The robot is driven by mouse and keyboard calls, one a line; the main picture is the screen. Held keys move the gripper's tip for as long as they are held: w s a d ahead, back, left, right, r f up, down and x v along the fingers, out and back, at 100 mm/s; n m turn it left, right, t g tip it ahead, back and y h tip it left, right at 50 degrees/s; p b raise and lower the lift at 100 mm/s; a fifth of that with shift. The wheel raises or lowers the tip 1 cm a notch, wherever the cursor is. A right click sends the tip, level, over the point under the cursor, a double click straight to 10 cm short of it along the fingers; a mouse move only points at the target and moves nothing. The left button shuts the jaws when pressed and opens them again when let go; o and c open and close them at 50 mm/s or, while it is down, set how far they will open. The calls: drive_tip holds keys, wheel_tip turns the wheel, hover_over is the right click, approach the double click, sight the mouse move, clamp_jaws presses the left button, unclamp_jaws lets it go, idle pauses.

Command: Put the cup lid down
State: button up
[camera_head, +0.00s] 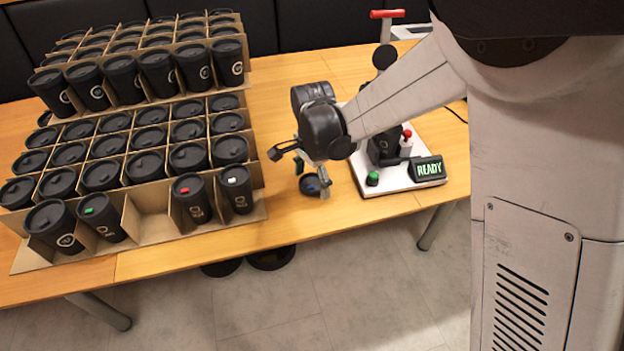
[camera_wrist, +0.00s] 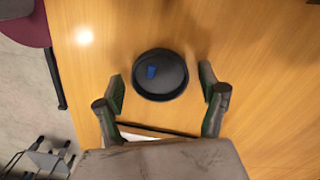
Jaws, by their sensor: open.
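The cup lid (camera_wrist: 160,85) is a round black lid with a small blue tab. In the wrist view it lies on the wooden table between my open fingers, with gaps on both sides. My gripper (camera_wrist: 162,92) is open and holds nothing. In the head view the lid (camera_head: 311,185) is on the table just below my gripper (camera_head: 309,172), left of the laser marker's white base plate. My wrist partly hides the area around it there.
The laser marker (camera_head: 385,165) has a white base, a green button (camera_head: 373,178) and a screen (camera_head: 428,169) reading READY. Cardboard trays (camera_head: 152,208) of black cups stand at left, with one empty slot in the front row. The table (camera_head: 270,220) is clear in front of my gripper.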

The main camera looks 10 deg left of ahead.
sight(312, 185)
wheel_tip(312, 185, up, 12)
drive_tip(key=p, duration=0.2)
drive_tip(key=s+d+r+n+t, duration=0.1)
drive_tip(key=s+d+r+n, duration=0.1)
drive_tip(key=d+r, duration=0.7)
drive_tip(key=s+d+n+t, duration=0.2)
drive_tip(key=s+d, duration=0.3)
drive_tip(key=d, duration=0.3)
drive_tip(key=s+d+r+n+t, duration=0.1)
drive_tip(key=s+d+t, duration=0.1)
drive_tip(key=s+d, duration=0.3)
drive_tip(key=s+d+n+t, duration=0.2)
drive_tip(key=s+d, duration=0.3)
drive_tip(key=d, duration=0.6)
drive_tip(key=shift+s+d+r+n, duration=0.2)
drive_tip(key=shift+s+d+n, duration=0.05)
drive_tip(key=shift+s+n, duration=0.1)
